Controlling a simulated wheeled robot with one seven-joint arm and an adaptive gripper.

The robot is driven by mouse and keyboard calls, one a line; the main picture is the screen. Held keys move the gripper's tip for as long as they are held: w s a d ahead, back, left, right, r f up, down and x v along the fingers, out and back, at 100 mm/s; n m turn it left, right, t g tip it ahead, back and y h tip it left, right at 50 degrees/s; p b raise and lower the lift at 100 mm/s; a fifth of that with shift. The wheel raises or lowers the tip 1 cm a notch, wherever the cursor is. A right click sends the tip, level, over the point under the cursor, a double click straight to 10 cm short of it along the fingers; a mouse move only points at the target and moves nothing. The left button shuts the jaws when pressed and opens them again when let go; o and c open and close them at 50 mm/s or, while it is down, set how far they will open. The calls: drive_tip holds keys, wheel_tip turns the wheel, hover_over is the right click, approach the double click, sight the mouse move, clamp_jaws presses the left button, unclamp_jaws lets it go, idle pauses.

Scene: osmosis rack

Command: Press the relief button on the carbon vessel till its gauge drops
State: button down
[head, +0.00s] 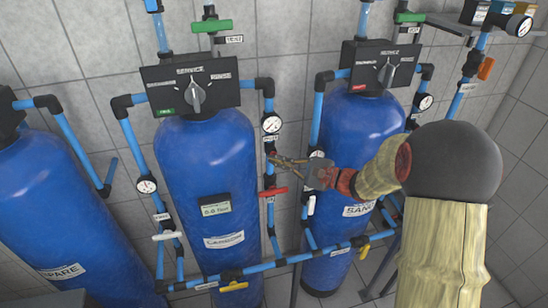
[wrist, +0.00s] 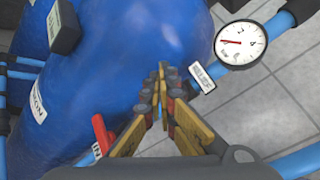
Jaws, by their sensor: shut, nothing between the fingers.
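The carbon vessel (head: 207,165) is the blue tank in the middle of the head view; it also fills the left of the wrist view (wrist: 135,60). Its gauge (head: 271,123) sits on the pipe to its right. In the wrist view the gauge (wrist: 241,44) shows a red needle pointing left. A RELIEF label (wrist: 203,81) lies just below the gauge and right of my fingertips. The relief button is not clearly visible; my fingers may hide it. My gripper (head: 275,160) is shut and empty, its tips (wrist: 163,78) close to that pipe. I cannot tell whether they touch anything.
A red valve handle (head: 273,191) sits on the pipe just below my gripper. A spare tank (head: 65,215) stands at the left. Blue pipes run low across the front.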

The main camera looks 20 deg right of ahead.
drive_tip(key=shift+s, duration=0.75)
drive_tip(key=shift+s, duration=0.1)
drive_tip(key=s+b, duration=0.1)
drive_tip(key=s, duration=0.3)
drive_tip(key=shift+s, duration=0.4)
